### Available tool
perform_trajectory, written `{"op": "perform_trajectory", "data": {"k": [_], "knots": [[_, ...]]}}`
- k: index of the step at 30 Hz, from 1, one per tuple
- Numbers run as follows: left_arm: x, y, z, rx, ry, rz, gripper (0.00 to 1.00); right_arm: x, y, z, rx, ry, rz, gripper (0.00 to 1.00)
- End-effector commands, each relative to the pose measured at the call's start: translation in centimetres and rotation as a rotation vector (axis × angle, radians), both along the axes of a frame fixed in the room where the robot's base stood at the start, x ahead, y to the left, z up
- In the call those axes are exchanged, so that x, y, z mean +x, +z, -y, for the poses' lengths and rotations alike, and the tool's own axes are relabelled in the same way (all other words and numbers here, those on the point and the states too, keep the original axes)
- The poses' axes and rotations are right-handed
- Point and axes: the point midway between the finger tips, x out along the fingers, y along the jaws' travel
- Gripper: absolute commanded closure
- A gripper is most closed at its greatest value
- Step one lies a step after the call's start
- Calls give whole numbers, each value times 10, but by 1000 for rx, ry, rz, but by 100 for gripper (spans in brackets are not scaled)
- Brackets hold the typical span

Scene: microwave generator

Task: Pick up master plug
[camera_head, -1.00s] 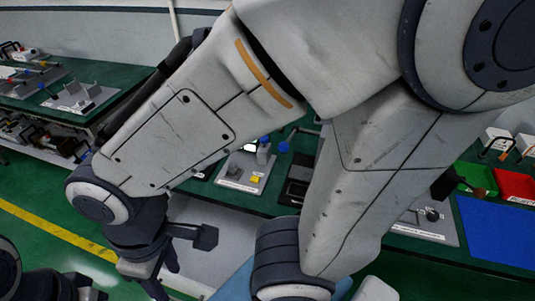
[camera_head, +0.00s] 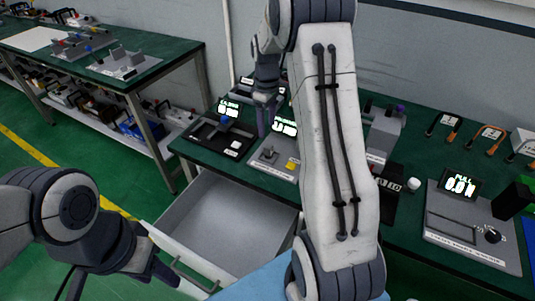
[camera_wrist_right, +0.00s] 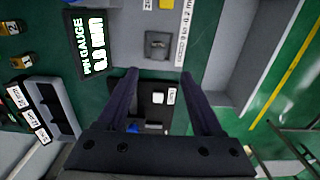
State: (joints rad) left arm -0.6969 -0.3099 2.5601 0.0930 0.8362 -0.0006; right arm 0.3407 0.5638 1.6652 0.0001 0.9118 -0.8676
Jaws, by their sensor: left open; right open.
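I cannot tell for certain which object is the master plug. A small blue piece (camera_head: 225,120) stands at the black tray (camera_head: 207,133) on the green bench; a blue piece also shows in the right wrist view (camera_wrist_right: 134,127), partly hidden by the gripper. My right gripper (camera_head: 263,128) points down between that tray and the grey gauge plate (camera_head: 262,165). In the right wrist view, its two dark fingers (camera_wrist_right: 160,78) are apart with nothing between the tips. My left gripper (camera_head: 160,272) is low at the left, away from the bench top, and holds nothing visible.
The pin gauge display (camera_wrist_right: 88,42) stands close beside the right fingers. An open grey drawer (camera_head: 220,215) juts out below the bench. A grey gauge station (camera_head: 470,225) is at the right. Another green bench (camera_head: 150,75) stands at the back left, with clear floor before it.

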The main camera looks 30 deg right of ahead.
Motion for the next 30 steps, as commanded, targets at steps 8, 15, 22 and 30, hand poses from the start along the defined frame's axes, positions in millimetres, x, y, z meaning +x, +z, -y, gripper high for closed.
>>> {"op": "perform_trajectory", "data": {"k": [8, 15, 22, 30], "knots": [[0, 6, 0, 0, 0, 0, 50, 0, -41, 4, 1, -1, -4, 32], [0, 12, 0, 0, 0, 0, 50, -1, -60, 5, 2, -1, -5, 32], [0, 22, 0, 0, 0, 0, 50, -1, -95, 6, 2, -1, -5, 32], [0, 22, 0, 0, 0, 0, 50, -1, -103, 6, 0, -2, -1, 32]]}}
